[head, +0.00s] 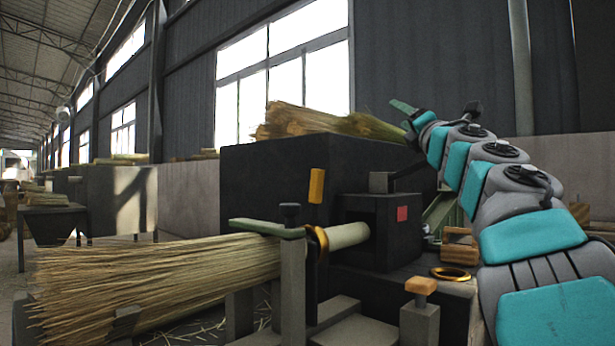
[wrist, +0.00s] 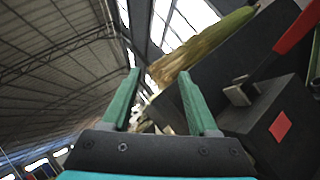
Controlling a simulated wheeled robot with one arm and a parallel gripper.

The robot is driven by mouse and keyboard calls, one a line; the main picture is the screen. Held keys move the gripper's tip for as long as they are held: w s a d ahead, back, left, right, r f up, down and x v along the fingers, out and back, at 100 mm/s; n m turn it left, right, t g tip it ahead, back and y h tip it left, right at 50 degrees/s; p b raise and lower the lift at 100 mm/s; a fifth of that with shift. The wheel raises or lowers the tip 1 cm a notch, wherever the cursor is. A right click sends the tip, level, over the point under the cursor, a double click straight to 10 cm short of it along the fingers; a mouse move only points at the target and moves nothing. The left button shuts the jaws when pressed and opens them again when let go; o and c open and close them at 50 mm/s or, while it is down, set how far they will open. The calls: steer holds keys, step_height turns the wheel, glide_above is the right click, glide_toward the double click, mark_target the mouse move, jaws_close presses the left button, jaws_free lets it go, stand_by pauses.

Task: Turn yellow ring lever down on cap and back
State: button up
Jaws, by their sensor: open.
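A yellow-orange lever grip (head: 316,186) stands upright above a golden ring (head: 319,243) around the pale handle (head: 347,236) of a straw broom (head: 160,280). The link between grip and ring is hard to make out. I cannot tell for sure which part is the cap. A green bar (head: 268,228) lies across the broom's neck, under a dark knob (head: 290,212). My gripper (head: 403,108) is up at the right, well above and apart from the lever. In the wrist view my gripper (wrist: 158,74) has its two green fingers apart with nothing between them.
A dark box with a red patch (head: 402,214) stands right of the ring; it also shows in the wrist view (wrist: 280,126). A second golden ring (head: 450,273) lies on the bench. An orange-topped post (head: 420,286) stands in front. Straw bundles (head: 320,122) lie on the large dark block behind.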

steer(key=a+f+n+g+y, duration=0.4)
steer(key=a+n+g+y, duration=0.25)
steer(key=a+n, duration=0.3)
steer(key=n+g+y, duration=0.1)
steer(key=n+g, duration=0.4)
steer(key=n, duration=0.2)
glide_toward(314, 171)
steer(key=x, duration=0.3)
steer(key=w+x, duration=0.1)
steer(key=x, duration=0.1)
steer(key=shift+w+d, duration=0.1)
steer(key=shift+w, duration=0.05)
steer(key=shift+w+f+n, duration=0.1)
steer(key=shift+f+n, duration=0.05)
steer(key=shift+n, duration=0.1)
steer(key=p+x, duration=0.3)
steer(key=x, duration=0.3)
steer(key=shift+p+x, duration=0.35)
steer(key=shift+x, duration=0.45)
jaws_close()
